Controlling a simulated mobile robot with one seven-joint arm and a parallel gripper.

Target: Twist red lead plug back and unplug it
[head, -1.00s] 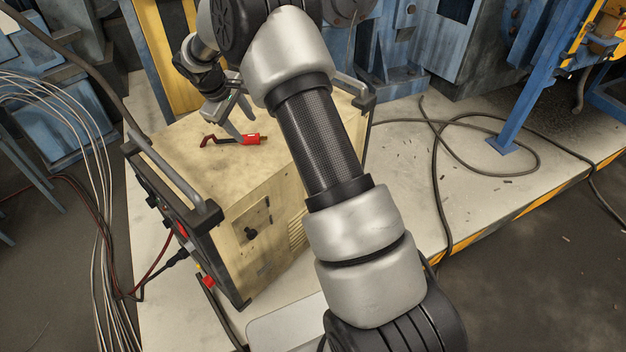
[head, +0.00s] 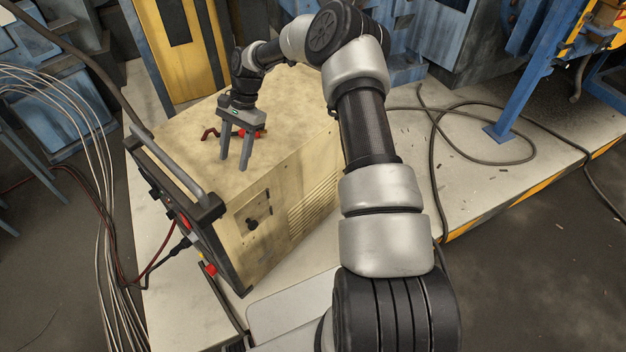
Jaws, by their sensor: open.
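A tan box-shaped machine (head: 290,165) stands on a pale platform. Its dark front panel (head: 190,225) carries several sockets and cables. Which of these is the red lead plug I cannot tell. A red piece with a dark red bent end (head: 210,132) lies on the machine's top, partly behind my gripper. My gripper (head: 234,162) points down over the top, open, with its fingers apart and nothing between them. It is well behind and above the front panel.
A metal handle (head: 172,162) runs along the panel's top edge. Loose pale cables (head: 100,180) hang at the left. A black cable (head: 440,150) loops over the platform at the right. Blue machinery and a yellow cabinet (head: 178,45) stand behind.

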